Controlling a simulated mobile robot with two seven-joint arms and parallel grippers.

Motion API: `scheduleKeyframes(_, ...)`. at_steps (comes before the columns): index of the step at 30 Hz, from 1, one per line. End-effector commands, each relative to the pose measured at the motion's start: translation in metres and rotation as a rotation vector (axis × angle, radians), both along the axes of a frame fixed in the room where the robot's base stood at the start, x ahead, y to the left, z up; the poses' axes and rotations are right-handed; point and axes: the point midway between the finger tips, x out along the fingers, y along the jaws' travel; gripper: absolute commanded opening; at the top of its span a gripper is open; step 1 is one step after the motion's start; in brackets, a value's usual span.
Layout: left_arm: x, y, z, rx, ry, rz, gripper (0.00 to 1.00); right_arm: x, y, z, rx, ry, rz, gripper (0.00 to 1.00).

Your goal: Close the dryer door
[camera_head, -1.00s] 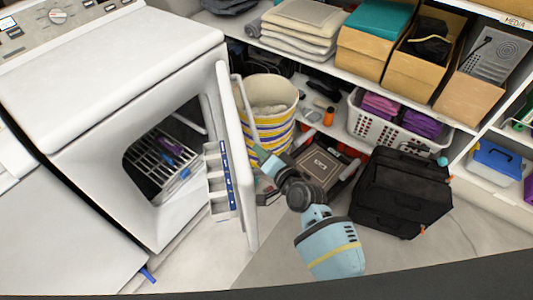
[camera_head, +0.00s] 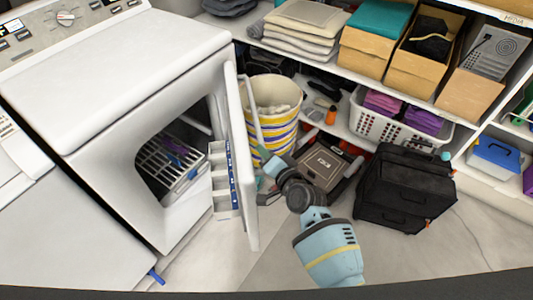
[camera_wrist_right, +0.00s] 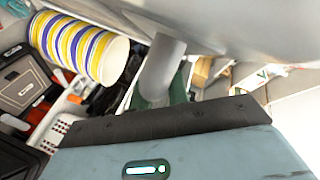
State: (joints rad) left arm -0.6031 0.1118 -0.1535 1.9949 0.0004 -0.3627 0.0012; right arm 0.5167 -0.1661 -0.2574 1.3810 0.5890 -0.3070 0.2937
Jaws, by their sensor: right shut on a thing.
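The dryer (camera_head: 120,100) is the white machine at the left. Its door (camera_head: 240,160) stands open, swung out to the right of the dark opening, with a rack (camera_head: 170,165) showing inside. A handle bar runs down the door's outer side; it shows as a grey bar (camera_wrist_right: 162,68) in the right wrist view. My right gripper (camera_head: 266,186) is at the lower part of this bar, shut on it, with greenish fingers partly visible around it in the wrist view. The fingertips are partly hidden. My left gripper is not in view.
A striped basket (camera_head: 272,98) stands just behind the door. A black case (camera_head: 405,190) and a toolbox (camera_head: 325,165) sit to the right of it. Shelves with a white laundry basket (camera_head: 380,130) and boxes line the back. The floor (camera_head: 200,270) in front is clear.

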Motion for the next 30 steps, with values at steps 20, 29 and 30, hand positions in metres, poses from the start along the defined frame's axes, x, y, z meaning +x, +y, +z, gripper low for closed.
scheduleKeyframes(20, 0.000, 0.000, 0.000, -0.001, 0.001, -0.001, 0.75, 0.000, 0.000, 0.001, 0.000, -0.001, 0.001, 0.39)
scheduleKeyframes(29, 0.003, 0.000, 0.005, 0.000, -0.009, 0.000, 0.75, -0.016, -0.009, 0.005, 0.000, -0.002, 0.000, 0.39)
scheduleKeyframes(30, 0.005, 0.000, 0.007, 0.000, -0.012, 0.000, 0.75, -0.021, -0.011, 0.007, 0.000, -0.002, 0.000, 0.39)
